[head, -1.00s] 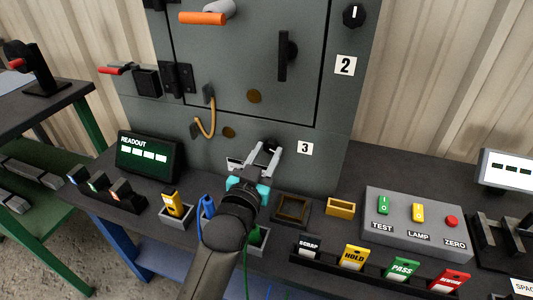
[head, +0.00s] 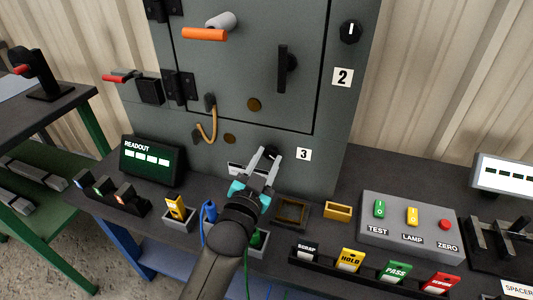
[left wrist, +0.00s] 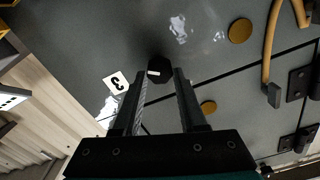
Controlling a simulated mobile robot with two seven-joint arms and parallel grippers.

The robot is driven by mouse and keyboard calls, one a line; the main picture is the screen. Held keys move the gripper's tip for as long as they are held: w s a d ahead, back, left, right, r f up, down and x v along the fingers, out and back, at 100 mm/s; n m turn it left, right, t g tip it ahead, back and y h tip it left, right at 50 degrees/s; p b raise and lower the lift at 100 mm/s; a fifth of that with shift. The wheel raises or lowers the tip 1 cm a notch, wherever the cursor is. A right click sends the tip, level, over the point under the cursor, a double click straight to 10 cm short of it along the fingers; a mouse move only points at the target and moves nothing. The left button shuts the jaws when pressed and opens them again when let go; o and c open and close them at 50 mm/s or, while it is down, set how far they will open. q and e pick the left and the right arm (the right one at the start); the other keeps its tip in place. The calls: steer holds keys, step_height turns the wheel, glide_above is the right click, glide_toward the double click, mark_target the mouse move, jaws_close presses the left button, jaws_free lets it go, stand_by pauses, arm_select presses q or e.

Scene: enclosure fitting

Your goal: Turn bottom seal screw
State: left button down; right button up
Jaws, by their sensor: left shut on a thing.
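The bottom seal screw is a small black knob (head: 271,152) low on the grey enclosure, left of the white "3" label (head: 303,154). My left gripper (head: 271,154) reaches up to it from the front. In the left wrist view the dark knob (left wrist: 160,68), with a pale mark on its face, sits between the two fingertips. My left gripper (left wrist: 163,78) is shut on it. The fingers hide part of the knob in the head view. My right gripper is not in view.
The enclosure door (head: 240,60) has a black handle (head: 284,68) and an orange-gripped lever (head: 205,34). A tan cable loop (head: 212,130) hangs to the left of my gripper. The readout (head: 151,160), small bins and a button box (head: 410,228) stand on the bench.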

arm_select(q)
steer(key=m+p, duration=0.3)
steer(key=m, duration=0.2)
steer(key=shift+f+m+p, duration=0.1)
steer(key=shift+m+p, duration=0.2)
steer(key=shift+m, duration=1.1)
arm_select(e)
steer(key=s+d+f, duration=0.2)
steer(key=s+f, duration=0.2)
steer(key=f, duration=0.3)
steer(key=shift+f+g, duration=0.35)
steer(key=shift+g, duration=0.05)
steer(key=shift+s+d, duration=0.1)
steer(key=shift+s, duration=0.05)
arm_select(q)
steer(key=shift+c, duration=2.3)
jaws_free()
steer(key=shift+s, duration=0.2)
steer(key=shift+s+a, duration=0.1)
steer(key=shift+s, duration=0.15)
steer(key=p+v, duration=0.4)
steer(key=v, duration=1)
steer(key=shift+s, duration=0.2)
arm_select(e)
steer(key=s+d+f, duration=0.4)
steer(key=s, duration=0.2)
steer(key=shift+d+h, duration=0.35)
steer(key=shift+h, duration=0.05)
